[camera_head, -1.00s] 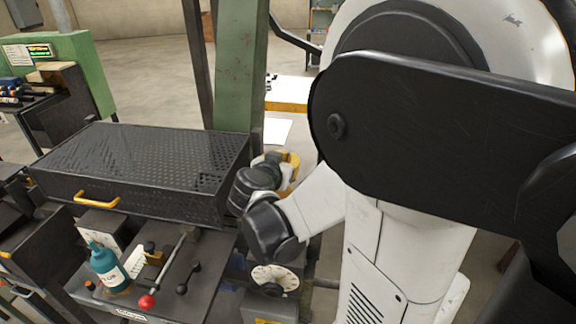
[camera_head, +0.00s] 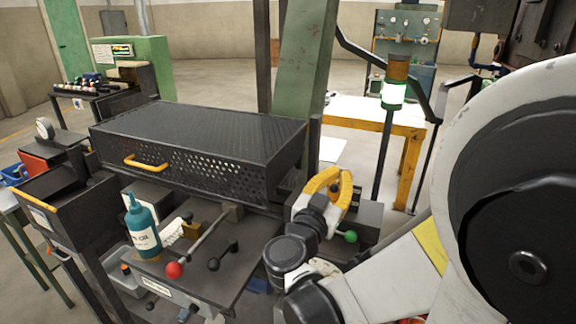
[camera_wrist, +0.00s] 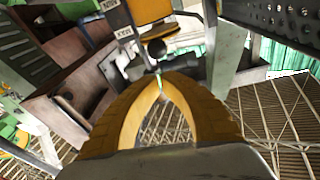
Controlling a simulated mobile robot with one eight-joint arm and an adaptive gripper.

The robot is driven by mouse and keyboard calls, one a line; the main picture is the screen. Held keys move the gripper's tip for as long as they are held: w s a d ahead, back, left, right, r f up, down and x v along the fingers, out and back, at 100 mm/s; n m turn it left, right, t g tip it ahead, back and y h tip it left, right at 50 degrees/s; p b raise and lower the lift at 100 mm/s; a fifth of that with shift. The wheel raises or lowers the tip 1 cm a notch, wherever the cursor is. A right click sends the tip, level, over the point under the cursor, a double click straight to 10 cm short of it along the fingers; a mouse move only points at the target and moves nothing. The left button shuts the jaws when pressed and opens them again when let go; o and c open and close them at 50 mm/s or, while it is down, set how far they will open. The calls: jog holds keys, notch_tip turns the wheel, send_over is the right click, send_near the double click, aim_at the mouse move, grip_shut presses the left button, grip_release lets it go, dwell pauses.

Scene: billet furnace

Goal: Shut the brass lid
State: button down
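I cannot pick out a brass lid with certainty. My gripper (camera_head: 342,174) is raised at the bench's right end, right of the black perforated cover. Its yellow fingers curve together and their tips meet or nearly meet in the wrist view (camera_wrist: 162,82). I see nothing held between them.
The black perforated cover (camera_head: 200,140) with a yellow handle (camera_head: 146,162) stands behind the bench. The teal bottle (camera_head: 143,232), a red-knobbed lever (camera_head: 174,270) and a green-knobbed lever (camera_head: 350,237) are obstacles. A yellow-framed table (camera_head: 405,128) stands behind, with open floor around it.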

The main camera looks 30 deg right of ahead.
jog(key=shift+s+a+f+b, duration=0.15)
jog(key=shift+f+b, duration=0.35)
jog(key=shift+f, duration=0.15)
jog(key=shift+s+a+f+b, duration=0.1)
jog(key=shift+a+f+b, duration=0.05)
jog(key=shift+f+b, duration=0.4)
jog(key=shift+f, duration=0.1)
